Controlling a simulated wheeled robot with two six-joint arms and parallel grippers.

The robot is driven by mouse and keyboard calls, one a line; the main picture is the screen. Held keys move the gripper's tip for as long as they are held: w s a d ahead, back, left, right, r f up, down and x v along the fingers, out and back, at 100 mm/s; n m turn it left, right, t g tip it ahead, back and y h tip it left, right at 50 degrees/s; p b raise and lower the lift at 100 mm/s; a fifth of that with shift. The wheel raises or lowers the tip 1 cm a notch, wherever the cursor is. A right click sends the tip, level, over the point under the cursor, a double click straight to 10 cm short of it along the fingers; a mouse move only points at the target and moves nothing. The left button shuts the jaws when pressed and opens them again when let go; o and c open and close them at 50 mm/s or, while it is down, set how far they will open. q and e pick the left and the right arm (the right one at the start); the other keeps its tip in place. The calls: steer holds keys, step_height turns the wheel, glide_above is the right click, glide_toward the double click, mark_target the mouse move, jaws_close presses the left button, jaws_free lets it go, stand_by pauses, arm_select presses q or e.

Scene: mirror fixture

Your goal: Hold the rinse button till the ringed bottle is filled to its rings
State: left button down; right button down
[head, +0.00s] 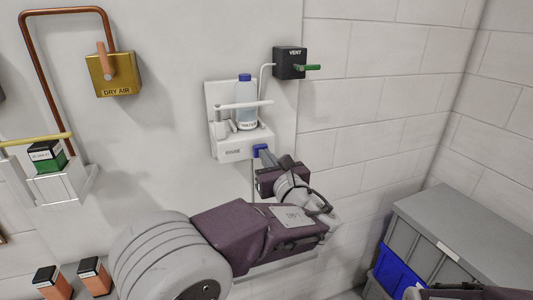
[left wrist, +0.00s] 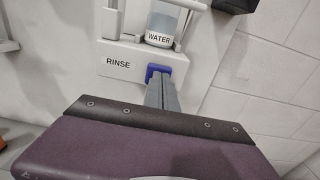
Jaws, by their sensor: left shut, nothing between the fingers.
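A clear bottle with a blue cap (head: 245,95) stands upright in a white wall fixture (head: 232,150) marked RINSE, behind a white bar. In the left wrist view the bottle's lower part (left wrist: 162,20) bears a WATER label. I cannot make out its rings or a sure liquid level. The blue rinse button (head: 260,149) is at the fixture's lower right; it also shows in the left wrist view (left wrist: 152,70). My left gripper (head: 266,156) is shut and empty, its tips at the button and seemingly touching it. The tips partly hide the button. My right gripper is out of view.
A black VENT box (head: 290,63) with a green handle is right of the bottle. A yellow DRY AIR box (head: 113,74) is on the wall at left. A small green-and-black box (head: 46,158) sits on a white holder. Grey bins (head: 460,230) stand at lower right.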

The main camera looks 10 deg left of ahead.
arm_select(q)
steer(key=shift+w+a+r+b, duration=0.2)
steer(key=shift+w+a+b, duration=0.2)
steer(key=shift+w, duration=0.1)
stand_by(0.3)
stand_by(1.5)
